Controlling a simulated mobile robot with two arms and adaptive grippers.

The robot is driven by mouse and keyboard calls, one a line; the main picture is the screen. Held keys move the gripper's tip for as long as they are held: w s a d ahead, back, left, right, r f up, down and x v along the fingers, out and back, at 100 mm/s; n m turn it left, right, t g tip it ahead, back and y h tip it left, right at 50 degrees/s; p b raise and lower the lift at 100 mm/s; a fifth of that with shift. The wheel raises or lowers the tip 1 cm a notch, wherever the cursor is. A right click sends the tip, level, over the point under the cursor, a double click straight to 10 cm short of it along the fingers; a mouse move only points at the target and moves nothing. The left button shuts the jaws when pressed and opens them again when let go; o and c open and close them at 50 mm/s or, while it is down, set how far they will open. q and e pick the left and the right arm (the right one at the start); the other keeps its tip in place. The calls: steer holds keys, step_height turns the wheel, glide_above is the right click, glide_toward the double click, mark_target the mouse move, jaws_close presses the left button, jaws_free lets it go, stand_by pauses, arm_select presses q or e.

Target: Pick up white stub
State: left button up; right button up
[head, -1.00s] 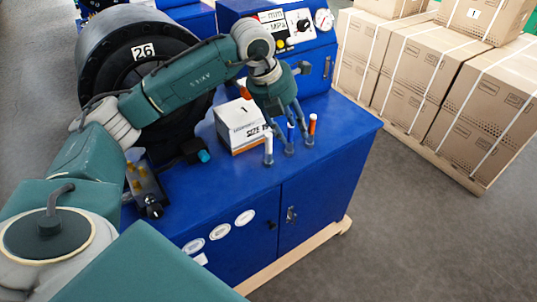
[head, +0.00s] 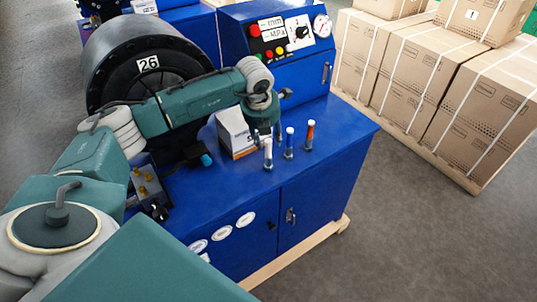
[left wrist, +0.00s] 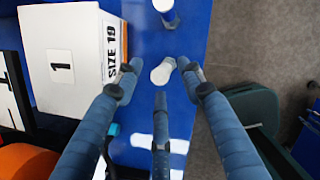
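The white stub (head: 268,154) stands upright in a dark holder near the front edge of the blue bench top, leftmost in a row of three in the head view. In the left wrist view its pale round top (left wrist: 161,73) lies between the fingertips. My left gripper (head: 267,133) is above and around the stub's upper part, with its three fingers spread. The left wrist view shows these fingers (left wrist: 160,82) apart; whether one touches the stub I cannot tell. My right gripper is not in view.
A blue stub (head: 289,143) and an orange stub (head: 310,135) stand to the right. A white SIZE 19 box (head: 236,133) is close behind the white stub. A control panel (head: 282,35) rises behind, and a black drum (head: 150,62) is at left. Stacked cartons (head: 410,75) stand beyond the bench.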

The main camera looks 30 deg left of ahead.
arm_select(q)
steer(key=shift+w+f, duration=0.15)
steer(key=shift+f, duration=0.4)
steer(key=shift+r, duration=0.1)
jaws_close()
